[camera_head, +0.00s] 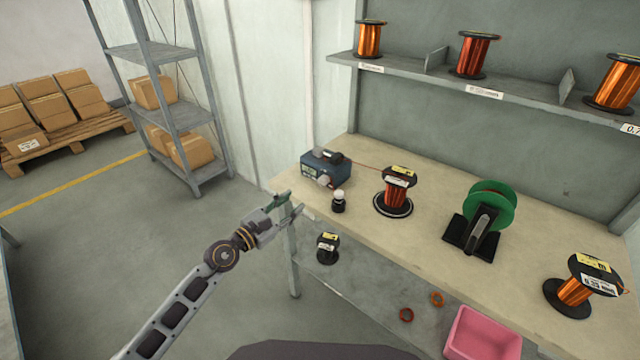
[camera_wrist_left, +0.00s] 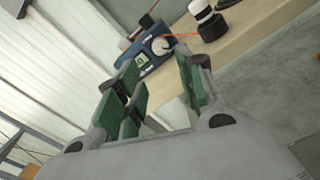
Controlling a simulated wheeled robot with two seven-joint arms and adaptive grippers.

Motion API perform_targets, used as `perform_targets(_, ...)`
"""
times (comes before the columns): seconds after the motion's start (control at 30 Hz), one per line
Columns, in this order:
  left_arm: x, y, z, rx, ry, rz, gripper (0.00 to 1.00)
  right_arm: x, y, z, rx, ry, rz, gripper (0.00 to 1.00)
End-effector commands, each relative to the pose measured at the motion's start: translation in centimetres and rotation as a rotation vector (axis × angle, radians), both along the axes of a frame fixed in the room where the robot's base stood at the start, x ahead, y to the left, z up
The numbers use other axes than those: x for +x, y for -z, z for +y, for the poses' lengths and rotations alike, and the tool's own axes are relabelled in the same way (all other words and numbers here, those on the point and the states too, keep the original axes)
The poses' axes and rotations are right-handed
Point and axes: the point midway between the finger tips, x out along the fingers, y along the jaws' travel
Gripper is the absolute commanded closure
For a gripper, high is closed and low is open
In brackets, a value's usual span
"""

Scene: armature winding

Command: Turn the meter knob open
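The meter (camera_head: 313,166) is a blue box with a dark top, at the left end of the workbench. Its pale round knob (camera_head: 323,180) is on the front face. In the left wrist view the meter (camera_wrist_left: 135,62) lies beyond my fingers, and its white knob (camera_wrist_left: 160,46) shows between and above the fingertips. My left gripper (camera_head: 290,204) is off the bench's left front edge, below and left of the meter. In the wrist view its green-padded fingers (camera_wrist_left: 160,78) are spread apart with nothing between them. It does not touch the knob. My right gripper is out of view.
A small black-and-white bottle (camera_head: 339,202) stands just right of the meter. A copper wire spool (camera_head: 397,188) and a green reel (camera_head: 490,207) stand farther right on the workbench (camera_head: 432,232). A grey shelf rack (camera_head: 180,115) stands behind left. The floor left of the bench is clear.

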Motion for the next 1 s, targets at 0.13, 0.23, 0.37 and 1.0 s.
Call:
perform_targets(0.13,0.7,-0.1,-0.5,-0.002,-0.001,0.0,0.62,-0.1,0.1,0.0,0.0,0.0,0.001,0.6)
perform_targets(0.23,1.3,-0.1,-1.0,-0.003,0.0,-0.001,0.62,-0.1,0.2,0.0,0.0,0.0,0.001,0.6)
perform_targets(0.37,2.3,-0.1,-1.8,-0.003,0.0,-0.001,0.62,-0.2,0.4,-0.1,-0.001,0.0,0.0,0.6)
perform_targets(1.0,7.3,0.0,-5.6,-0.003,0.0,-0.001,0.62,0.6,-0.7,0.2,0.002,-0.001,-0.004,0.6)
